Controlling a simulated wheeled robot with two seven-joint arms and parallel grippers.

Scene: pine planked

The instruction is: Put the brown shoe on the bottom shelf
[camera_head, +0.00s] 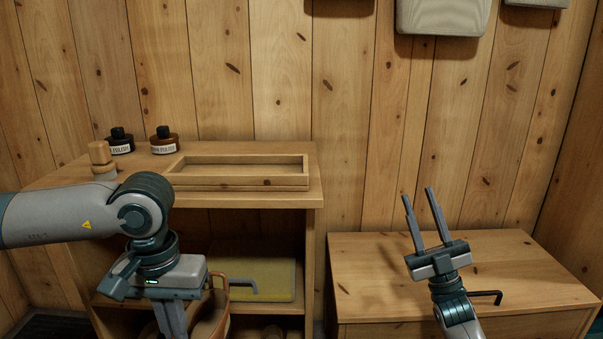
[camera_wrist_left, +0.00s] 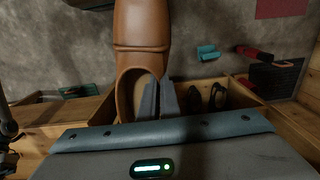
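The brown shoe (camera_wrist_left: 142,30) hangs at my left gripper (camera_wrist_left: 159,90), its toe pointing away in the left wrist view. The fingers look closed on the side wall of its opening. In the head view, part of the shoe (camera_head: 212,322) shows beside my left gripper, which points down in front of the shelf unit (camera_head: 311,240). The gripper and arm hide part of the unit, and the bottom shelf is mostly out of view. My right gripper (camera_head: 418,191) is open and empty above the low wooden bench (camera_head: 375,285).
On the unit's top stand a wooden tray (camera_head: 240,183), two polish bottles (camera_head: 164,140) and a brush (camera_head: 102,160). A yellow-green mat (camera_head: 265,270) lies on an inner shelf. Dark shoes (camera_wrist_left: 217,95) stand in a wooden compartment. Grey padded things (camera_head: 442,15) hang on the wall.

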